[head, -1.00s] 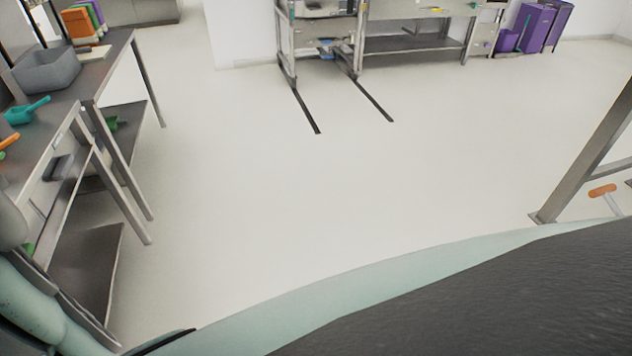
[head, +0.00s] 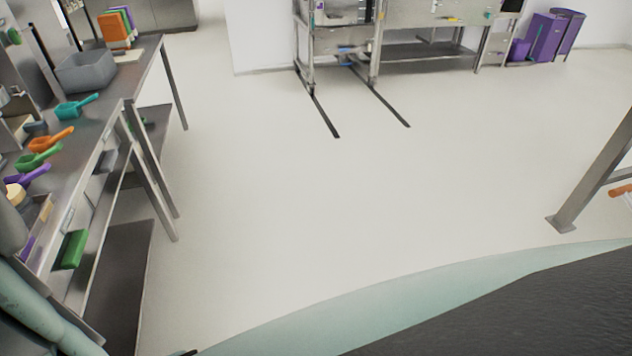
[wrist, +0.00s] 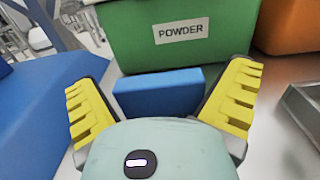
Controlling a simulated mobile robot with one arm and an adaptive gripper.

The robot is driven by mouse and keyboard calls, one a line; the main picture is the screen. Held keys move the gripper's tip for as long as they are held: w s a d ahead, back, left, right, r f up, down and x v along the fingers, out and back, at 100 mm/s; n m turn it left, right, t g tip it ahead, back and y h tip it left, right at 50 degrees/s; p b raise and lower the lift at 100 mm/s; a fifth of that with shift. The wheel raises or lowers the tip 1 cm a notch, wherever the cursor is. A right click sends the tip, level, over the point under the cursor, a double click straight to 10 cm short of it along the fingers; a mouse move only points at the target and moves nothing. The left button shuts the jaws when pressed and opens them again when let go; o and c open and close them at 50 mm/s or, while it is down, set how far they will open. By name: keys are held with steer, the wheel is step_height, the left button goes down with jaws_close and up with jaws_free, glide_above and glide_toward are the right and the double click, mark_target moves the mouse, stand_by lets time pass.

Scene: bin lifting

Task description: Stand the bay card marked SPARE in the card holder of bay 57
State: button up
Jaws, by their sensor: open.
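In the wrist view my gripper (wrist: 163,100) is open, its two yellow ridged fingers spread apart. A blue block-like object (wrist: 158,93) shows beyond and between the fingers; I cannot tell whether it touches them. No card marked SPARE can be made out in either view. No card holder and no number 57 can be read. In the head view my gripper is not seen.
A green bin labelled POWDER (wrist: 225,30) stands behind the blue object, with an orange bin (wrist: 290,25) to its right. In the head view a steel bench (head: 75,125) with coloured scoops and a grey tub (head: 85,72) runs along the left. The middle floor is clear.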

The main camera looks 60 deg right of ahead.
steer(key=shift+d+f, duration=0.1)
steer(key=shift+c, duration=0.3)
steer(key=c, duration=1.4)
steer(key=shift+o, duration=0.2)
